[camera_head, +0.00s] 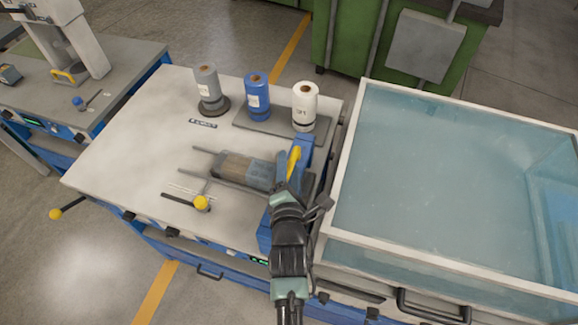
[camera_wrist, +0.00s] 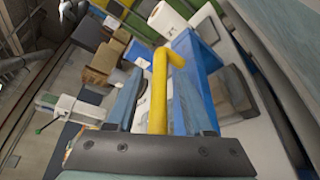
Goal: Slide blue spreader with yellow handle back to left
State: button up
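The blue spreader (camera_head: 303,150) is a long blue bar across the right side of the light workbench top. Its yellow handle (camera_head: 294,160) stands up from it. My gripper (camera_head: 289,182) is at the handle, over the right part of the bench. In the wrist view the yellow handle (camera_wrist: 158,90) lies between my two fingers, with gaps showing beside it, so the gripper looks open around it. The blue bar also shows in the wrist view (camera_wrist: 212,85), behind the right finger. My arm hides the middle of the spreader.
A yellow-knobbed lever (camera_head: 201,203) is near the front. A clear-walled tank (camera_head: 352,150) adjoins on the right. The bench's left part is clear.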

grip_shut()
dwell(1.3)
